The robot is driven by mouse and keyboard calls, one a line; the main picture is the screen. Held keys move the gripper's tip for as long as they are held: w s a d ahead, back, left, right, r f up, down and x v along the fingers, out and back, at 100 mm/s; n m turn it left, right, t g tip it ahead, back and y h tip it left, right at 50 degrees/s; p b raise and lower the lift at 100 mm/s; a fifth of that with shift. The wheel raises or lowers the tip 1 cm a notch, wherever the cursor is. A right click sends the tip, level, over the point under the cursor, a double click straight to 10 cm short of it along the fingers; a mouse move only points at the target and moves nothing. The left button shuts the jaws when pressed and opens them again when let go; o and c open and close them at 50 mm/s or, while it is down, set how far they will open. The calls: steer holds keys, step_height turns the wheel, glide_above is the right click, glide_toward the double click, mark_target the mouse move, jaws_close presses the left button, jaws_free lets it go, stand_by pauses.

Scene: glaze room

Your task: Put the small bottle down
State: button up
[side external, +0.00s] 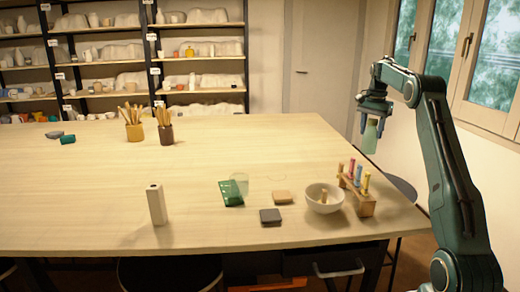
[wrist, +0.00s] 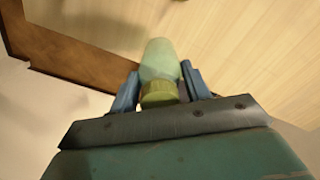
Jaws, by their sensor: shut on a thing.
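The small bottle (side external: 370,137) is pale green and hangs upright below my gripper (side external: 373,122) in the side external view, at the right side of the table and above the tabletop's height. My gripper is shut on it, with one blue finger on each side. In the wrist view, the bottle (wrist: 159,62) shows a yellow-green end between the blue fingers of my gripper (wrist: 158,85). The wooden table (side external: 90,190) lies to the left of the bottle.
A wooden rack (side external: 358,203) with several coloured vials stands near the table's right edge, beside a white bowl (side external: 322,199). The table's back right is clear.

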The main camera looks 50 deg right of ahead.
steer(key=w+a+r, duration=0.5)
steer(key=w+a, duration=0.2)
steer(key=a, duration=0.1)
steer(key=w+a+r+n, duration=0.1)
steer(key=w+a+r, duration=0.4)
steer(key=w+a, duration=0.2)
steer(key=shift+w+a+n, duration=0.2)
steer(key=shift+a+n, duration=0.1)
steer(key=shift+a, duration=0.2)
step_height(320, 180, down, 16)
steer(key=shift+r, duration=0.2)
steer(key=shift+f, duration=0.1)
steer(key=shift+f, duration=2)
steer(key=shift+f, duration=0.15)
